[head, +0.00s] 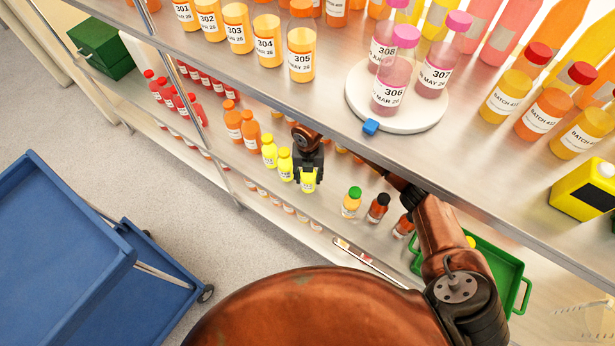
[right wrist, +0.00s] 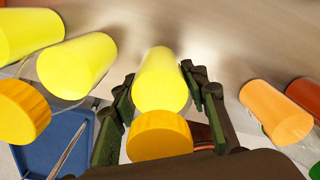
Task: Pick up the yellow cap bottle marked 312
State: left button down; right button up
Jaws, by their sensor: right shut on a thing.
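My right gripper (head: 308,172) reaches down to the lower shelf and is shut on a yellow bottle (head: 308,185). In the right wrist view this bottle (right wrist: 161,80) has a yellow-orange cap (right wrist: 159,136) and sits between the two dark fingers of the gripper (right wrist: 158,110). Its label is too small to read in the head view, so I cannot confirm 312. I cannot tell whether it is lifted clear of the shelf. Two similar yellow bottles (head: 285,164) stand to its left. My left gripper is not in view.
Orange bottles (head: 251,130) stand further left, and a green-capped bottle (head: 351,203) stands to the right. The upper shelf holds numbered orange bottles (head: 267,42) and a white turntable (head: 410,122) above my arm. A green tray (head: 490,262) and a blue cart (head: 60,235) are nearby.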

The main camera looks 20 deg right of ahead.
jog(key=c, duration=0.3)
jog(key=shift+r, duration=0.15)
